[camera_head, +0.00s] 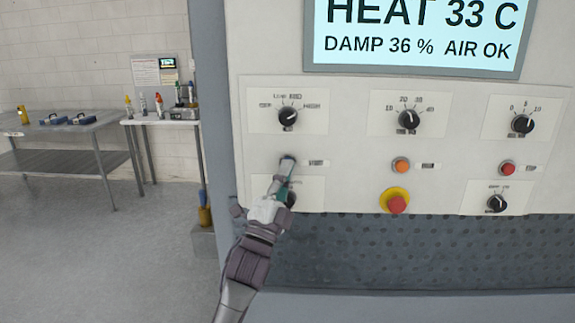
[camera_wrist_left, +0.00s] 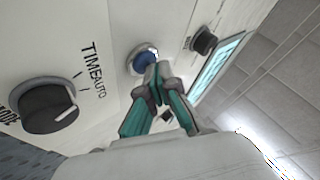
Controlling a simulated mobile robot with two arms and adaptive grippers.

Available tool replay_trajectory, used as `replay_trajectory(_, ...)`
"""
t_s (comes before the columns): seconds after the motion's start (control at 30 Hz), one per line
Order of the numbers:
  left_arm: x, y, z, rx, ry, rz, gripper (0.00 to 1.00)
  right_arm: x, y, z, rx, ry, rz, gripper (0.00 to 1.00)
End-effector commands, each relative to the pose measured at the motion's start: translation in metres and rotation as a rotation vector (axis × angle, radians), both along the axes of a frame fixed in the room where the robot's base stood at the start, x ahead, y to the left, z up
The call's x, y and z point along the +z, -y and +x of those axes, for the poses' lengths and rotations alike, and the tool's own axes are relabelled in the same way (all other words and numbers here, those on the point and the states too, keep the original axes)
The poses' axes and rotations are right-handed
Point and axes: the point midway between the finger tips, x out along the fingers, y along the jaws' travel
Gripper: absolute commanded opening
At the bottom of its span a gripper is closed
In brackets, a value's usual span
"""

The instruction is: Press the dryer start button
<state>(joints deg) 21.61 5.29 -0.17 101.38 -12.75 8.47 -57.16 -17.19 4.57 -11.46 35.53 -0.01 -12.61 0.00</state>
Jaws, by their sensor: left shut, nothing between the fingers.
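The start button, a blue round button in a metal ring, shows in the left wrist view (camera_wrist_left: 141,58). In the head view its blue top (camera_head: 288,157) peeks out above my fingertips, left of a small label plate that looks like START. My left gripper (camera_head: 284,170) is shut and empty, with its fingertips at the lower part of the button. In the left wrist view the closed fingertips (camera_wrist_left: 160,80) overlap the button's edge. I cannot tell whether they touch it. My right gripper is not in view.
A mode knob (camera_wrist_left: 48,105) sits near the button, partly hidden behind my gripper in the head view. Other knobs, an orange button (camera_head: 401,166), a red button (camera_head: 508,168) and a red-yellow emergency stop (camera_head: 396,201) share the panel. Tables stand at left; floor there is clear.

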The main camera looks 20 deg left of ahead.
Motion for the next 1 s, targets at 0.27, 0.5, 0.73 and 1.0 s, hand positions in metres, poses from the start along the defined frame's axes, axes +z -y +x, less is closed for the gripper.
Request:
replay_trajectory(0.27,-0.001,0.004,-0.014,0.000,-0.001,-0.001,0.00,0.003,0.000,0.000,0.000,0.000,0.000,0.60)
replay_trajectory(0.5,-0.001,0.005,-0.015,0.001,-0.001,0.000,0.00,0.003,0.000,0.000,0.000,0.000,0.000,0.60)
replay_trajectory(0.73,0.000,0.008,-0.023,-0.001,-0.002,0.000,0.00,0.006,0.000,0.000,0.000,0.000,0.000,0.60)
replay_trajectory(1.0,-0.001,0.016,-0.049,-0.001,-0.002,-0.002,0.00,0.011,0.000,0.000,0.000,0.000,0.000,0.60)
